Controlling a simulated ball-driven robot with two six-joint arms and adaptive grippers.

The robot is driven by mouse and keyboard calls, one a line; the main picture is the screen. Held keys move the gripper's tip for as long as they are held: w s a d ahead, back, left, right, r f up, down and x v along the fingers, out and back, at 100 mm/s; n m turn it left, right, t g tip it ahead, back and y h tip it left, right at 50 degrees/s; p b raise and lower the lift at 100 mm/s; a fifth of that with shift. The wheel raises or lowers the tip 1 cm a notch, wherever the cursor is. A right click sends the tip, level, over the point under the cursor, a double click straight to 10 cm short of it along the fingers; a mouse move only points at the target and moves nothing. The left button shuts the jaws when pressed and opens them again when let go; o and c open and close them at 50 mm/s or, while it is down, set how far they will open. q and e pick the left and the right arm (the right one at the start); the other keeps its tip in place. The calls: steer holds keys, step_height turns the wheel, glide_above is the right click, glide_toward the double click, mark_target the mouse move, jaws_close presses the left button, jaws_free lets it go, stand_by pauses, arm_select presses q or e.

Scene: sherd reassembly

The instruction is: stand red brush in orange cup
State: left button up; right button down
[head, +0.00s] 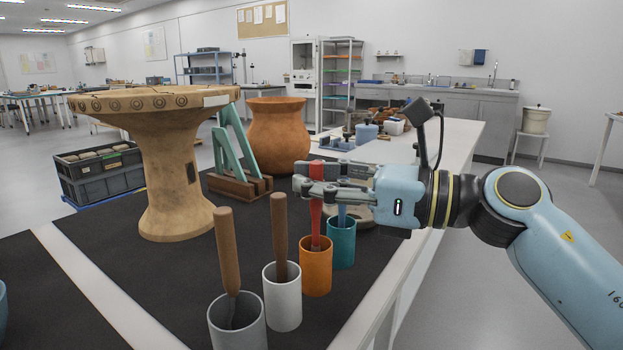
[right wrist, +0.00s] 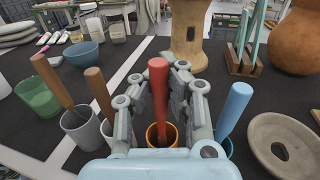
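The red brush (head: 316,220) stands in the orange cup (head: 316,275), handle up and close to upright, its lower end hidden inside. In the right wrist view the red brush (right wrist: 158,95) rises from the orange cup (right wrist: 152,136), whose rim shows between the fingers. My right gripper (head: 312,180) is around the upper handle, one finger on each side. In the right wrist view the gripper (right wrist: 159,75) is open, with gaps showing between its fingers and the handle. My left gripper is not in view.
A teal cup (head: 341,247) with a blue brush stands close behind the orange cup. A white cup (head: 283,305) and a grey cup (head: 237,325), each with a brown-handled tool, stand in front. A clay pedestal (head: 170,190) and a wooden rack (head: 239,186) are farther back.

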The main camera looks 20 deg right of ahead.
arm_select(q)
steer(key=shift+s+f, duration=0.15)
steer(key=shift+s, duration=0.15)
arm_select(e)
steer(key=shift+f, duration=0.35)
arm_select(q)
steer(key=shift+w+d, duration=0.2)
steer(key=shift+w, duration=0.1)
arm_select(e)
steer(key=c, duration=2)
jaws_free()
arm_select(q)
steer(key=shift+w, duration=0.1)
arm_select(e)
steer(key=o, duration=0.6)
steer(key=v, duration=0.7)
steer(key=shift+s+d, duration=0.2)
